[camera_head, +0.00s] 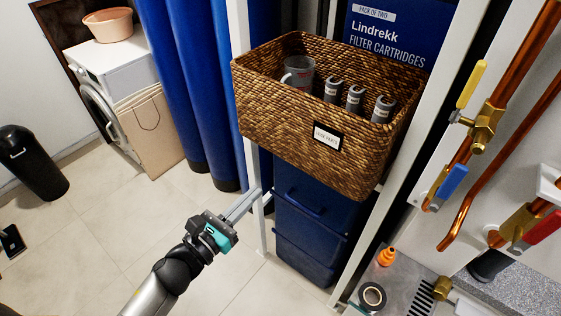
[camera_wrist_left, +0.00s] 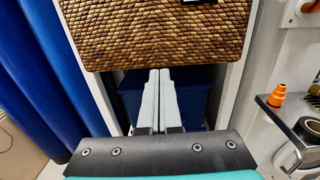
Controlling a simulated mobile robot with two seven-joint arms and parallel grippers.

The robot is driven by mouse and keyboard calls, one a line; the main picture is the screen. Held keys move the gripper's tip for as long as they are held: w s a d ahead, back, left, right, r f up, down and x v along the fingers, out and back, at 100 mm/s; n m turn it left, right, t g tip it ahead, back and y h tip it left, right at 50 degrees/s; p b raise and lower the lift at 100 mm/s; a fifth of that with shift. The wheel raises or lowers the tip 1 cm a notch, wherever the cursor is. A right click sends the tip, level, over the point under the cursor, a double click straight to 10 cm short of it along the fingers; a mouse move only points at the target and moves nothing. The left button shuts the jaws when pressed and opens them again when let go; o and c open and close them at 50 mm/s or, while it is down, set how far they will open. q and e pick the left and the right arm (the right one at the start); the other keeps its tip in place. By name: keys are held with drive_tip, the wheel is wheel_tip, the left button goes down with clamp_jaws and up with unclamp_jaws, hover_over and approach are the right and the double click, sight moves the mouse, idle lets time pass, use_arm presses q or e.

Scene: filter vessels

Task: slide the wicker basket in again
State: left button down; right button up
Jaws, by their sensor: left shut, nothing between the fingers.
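The brown wicker basket (camera_head: 285,137) sits between the white posts of a narrow rack, its front jutting out toward me. It carries a small white label (camera_head: 328,137) and holds a grey cup (camera_head: 299,73) and three dark cylinders (camera_head: 356,98). My left gripper (camera_head: 256,192) is shut and empty, low in front of the rack and below the basket. In the left wrist view, the closed fingers (camera_wrist_left: 158,74) point at the lower edge of the basket front (camera_wrist_left: 155,35); I cannot tell whether they touch. My right gripper is out of view.
White posts (camera_head: 241,30) flank the basket. Blue bins (camera_head: 305,245) stand below it, and a blue carton (camera_head: 400,28) is behind. Copper pipes with valves (camera_head: 480,135) and a metal shelf (camera_head: 405,290) are at right.

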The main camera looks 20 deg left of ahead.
sight(294, 154)
use_arm(q)
drive_tip(key=p+x, duration=0.1)
drive_tip(key=x, duration=1.2)
drive_tip(key=shift+w+d+f+p, duration=0.1)
drive_tip(key=shift+p, duration=0.25)
drive_tip(key=b+x, duration=0.6)
drive_tip(key=x, duration=0.2)
drive_tip(key=shift+w+f, duration=0.15)
drive_tip(key=shift+w, duration=0.05)
drive_tip(key=shift+w+d, duration=0.2)
drive_tip(key=shift+w, duration=0.35)
